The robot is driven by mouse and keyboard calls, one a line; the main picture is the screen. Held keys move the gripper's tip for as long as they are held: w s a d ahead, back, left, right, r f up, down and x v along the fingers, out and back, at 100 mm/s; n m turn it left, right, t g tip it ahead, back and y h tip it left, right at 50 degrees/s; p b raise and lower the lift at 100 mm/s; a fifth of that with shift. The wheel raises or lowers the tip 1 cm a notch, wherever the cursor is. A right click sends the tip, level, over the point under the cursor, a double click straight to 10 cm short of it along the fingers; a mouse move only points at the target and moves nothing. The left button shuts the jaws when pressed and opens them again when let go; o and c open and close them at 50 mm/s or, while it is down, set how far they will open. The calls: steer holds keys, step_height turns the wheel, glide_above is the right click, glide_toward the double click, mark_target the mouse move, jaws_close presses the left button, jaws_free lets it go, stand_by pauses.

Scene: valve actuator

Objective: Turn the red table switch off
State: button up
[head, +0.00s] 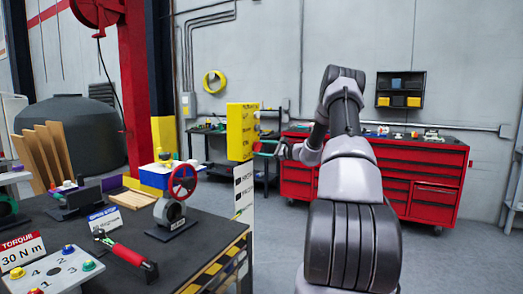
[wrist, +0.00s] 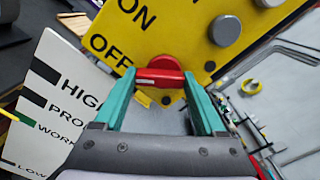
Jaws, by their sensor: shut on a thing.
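The red switch (wrist: 159,78) is on a yellow panel (wrist: 175,35) in the wrist view. It has a round red base and a bar handle lying nearly level in the picture. "ON" and "OFF" are printed on the panel; "OFF" is close to the handle's left end. My gripper (wrist: 160,80) has its green fingers at the two ends of the handle and is shut on it. In the head view, the yellow panel (head: 240,130) stands at the table's right end, with my gripper (head: 268,148) at its right side. The switch is not clear there.
The dark table (head: 205,238) holds a red handwheel valve (head: 183,182), a red-handled tool (head: 130,258) and a button board (head: 50,272). A white label board (wrist: 65,105) is below the panel. A red tool cabinet (head: 425,175) stands behind my arm.

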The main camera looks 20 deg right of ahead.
stand_by(0.3)
steer(key=o, duration=1.3)
steer(key=shift+d, duration=0.1)
steer(key=v, duration=1)
steer(key=shift+s+d, duration=0.25)
steer(key=shift+s, duration=0.1)
